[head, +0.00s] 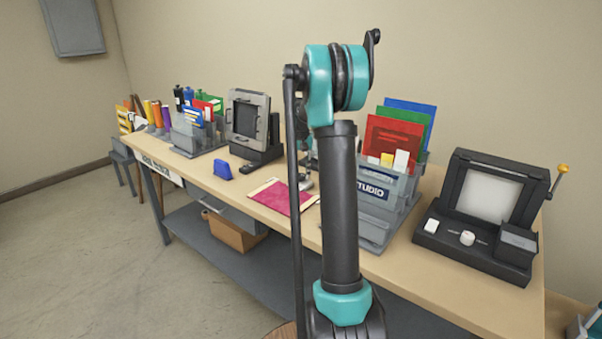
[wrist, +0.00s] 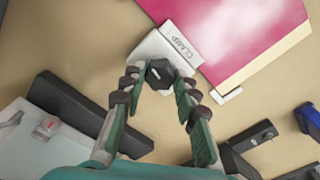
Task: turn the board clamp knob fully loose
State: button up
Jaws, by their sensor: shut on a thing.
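The pink board also lies on the workbench in the head view (head: 283,197).
The workbench (head: 222,182) carries a blue block (head: 221,170) left of the board. A grey holder marked "STUDIO" (head: 375,215) stands to the right, with a black machine (head: 485,215) beyond it. Dark parts (wrist: 75,105) lie left of the fingers in the wrist view.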

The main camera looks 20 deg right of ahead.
aim_at(301, 174)
jog(key=shift+n, duration=1.1)
jog(key=o, duration=1.2)
jog(key=shift+c, duration=0.2)
notch_tip(301, 174, up, 12)
